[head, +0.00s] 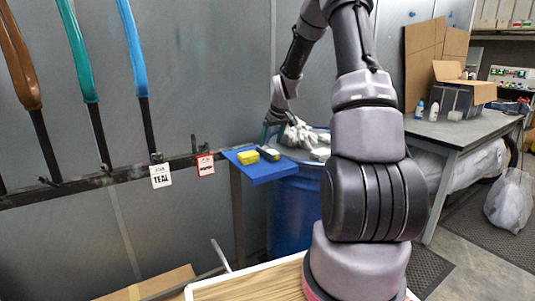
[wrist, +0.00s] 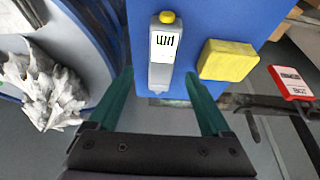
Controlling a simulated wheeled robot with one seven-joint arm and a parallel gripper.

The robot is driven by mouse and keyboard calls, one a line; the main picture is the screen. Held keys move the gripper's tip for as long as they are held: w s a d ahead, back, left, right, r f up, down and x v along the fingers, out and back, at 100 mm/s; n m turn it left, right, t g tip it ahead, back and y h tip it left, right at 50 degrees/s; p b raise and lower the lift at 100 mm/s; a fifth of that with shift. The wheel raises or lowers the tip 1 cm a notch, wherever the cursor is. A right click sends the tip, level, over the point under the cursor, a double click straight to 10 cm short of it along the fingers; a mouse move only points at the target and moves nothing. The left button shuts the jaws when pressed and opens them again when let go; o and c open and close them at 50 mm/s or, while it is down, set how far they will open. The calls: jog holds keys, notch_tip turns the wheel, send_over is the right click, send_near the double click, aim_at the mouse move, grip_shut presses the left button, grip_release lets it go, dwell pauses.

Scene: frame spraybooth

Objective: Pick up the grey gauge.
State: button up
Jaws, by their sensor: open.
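The grey gauge (wrist: 162,60) is a slim grey body with a yellow knob at one end and dark markings on a white face. It lies on the blue board (wrist: 130,20), beside a yellow block (wrist: 228,60). In the head view the gauge (head: 268,154) is small, to the right of the yellow block (head: 247,157) on the blue board (head: 275,172). My gripper (wrist: 158,78) is open, its teal fingers apart. In the wrist view the gauge's near end shows between the fingertips; the height gap is unclear. In the head view my gripper (head: 270,133) is above the board's back edge.
A blue drum (head: 290,215) holding crumpled white rags (wrist: 45,90) stands close beside the board. A rail (head: 110,178) with hanging coloured strips and tags, including a red one (wrist: 290,82), runs along the left wall. A grey table (head: 460,132) with boxes stands at right.

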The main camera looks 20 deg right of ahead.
aim_at(267, 149)
jog(key=x, duration=0.5)
jog(key=shift+w+a+r, duration=0.1)
jog(key=shift+a, duration=0.05)
grip_shut()
notch_tip(267, 149, up, 10)
dwell(0.5)
